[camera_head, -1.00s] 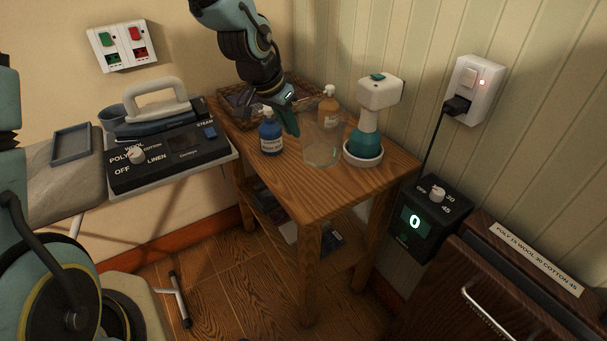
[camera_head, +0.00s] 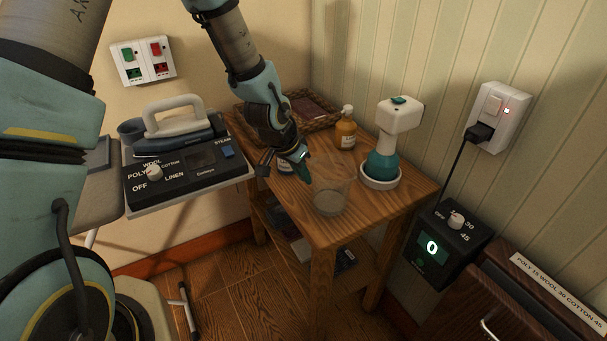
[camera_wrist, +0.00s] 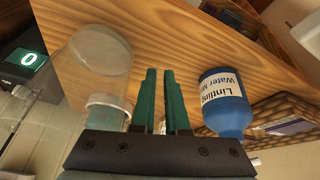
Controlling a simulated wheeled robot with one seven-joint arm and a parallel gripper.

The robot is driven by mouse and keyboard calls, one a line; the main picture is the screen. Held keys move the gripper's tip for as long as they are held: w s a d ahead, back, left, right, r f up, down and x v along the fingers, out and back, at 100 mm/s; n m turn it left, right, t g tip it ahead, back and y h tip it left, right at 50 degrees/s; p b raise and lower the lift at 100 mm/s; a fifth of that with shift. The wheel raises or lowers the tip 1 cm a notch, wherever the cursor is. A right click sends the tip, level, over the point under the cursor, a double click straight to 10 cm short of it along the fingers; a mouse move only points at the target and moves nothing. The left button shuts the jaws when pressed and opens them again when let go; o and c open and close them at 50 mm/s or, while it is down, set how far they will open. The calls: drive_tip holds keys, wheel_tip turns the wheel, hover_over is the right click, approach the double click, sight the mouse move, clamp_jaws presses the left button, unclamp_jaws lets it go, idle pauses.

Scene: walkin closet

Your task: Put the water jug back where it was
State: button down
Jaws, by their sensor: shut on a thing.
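The water jug (camera_head: 330,198) is a clear, see-through vessel over the front part of the small wooden table (camera_head: 345,228). It looks roughly upright; I cannot tell whether its base touches the wood. My gripper (camera_head: 303,170) is at its upper left side, with the teal fingers close together. In the wrist view the fingers (camera_wrist: 161,100) point over the tabletop, with a narrow gap between them. The jug (camera_wrist: 97,50) is just left of them there. The grip is on the jug's side; its handle is too faint to make out.
The blue bottle (camera_wrist: 226,103) stands close to the fingers, mostly hidden in the head view. The orange bottle (camera_head: 346,132), the white-and-teal sprayer (camera_head: 381,165) in its dish and a wicker tray (camera_head: 325,108) are on the table. An iron (camera_head: 176,125) stands left.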

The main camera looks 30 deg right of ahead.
drive_tip(key=shift+f, duration=0.2)
drive_tip(key=shift+f, duration=0.15)
drive_tip(key=c, duration=0.9)
unclamp_jaws()
drive_tip(key=v, duration=1.2)
drive_tip(key=shift+b, duration=0.3)
drive_tip(key=shift+w, duration=0.1)
drive_tip(key=w+a+r+n+t+y, duration=0.1)
drive_tip(key=w+a+n, duration=0.2)
drive_tip(key=a, duration=0.5)
drive_tip(key=w+a+r+n+y, duration=0.1)
drive_tip(key=w+a+n+y, duration=0.15)
drive_tip(key=a, duration=0.55)
drive_tip(key=a+r+n, duration=0.1)
drive_tip(key=a+n, duration=0.1)
drive_tip(key=a, duration=0.4)
drive_tip(key=s+a+r+n, duration=0.1)
drive_tip(key=a+n, duration=0.2)
drive_tip(key=a, duration=0.3)
drive_tip(key=s+a+n+y, duration=0.1)
drive_tip(key=a+n, duration=0.2)
drive_tip(key=a, duration=0.4)
drive_tip(key=shift+s+r+n, duration=0.1)
drive_tip(key=shift+r+n, duration=0.15)
drive_tip(key=shift+r, duration=0.15)
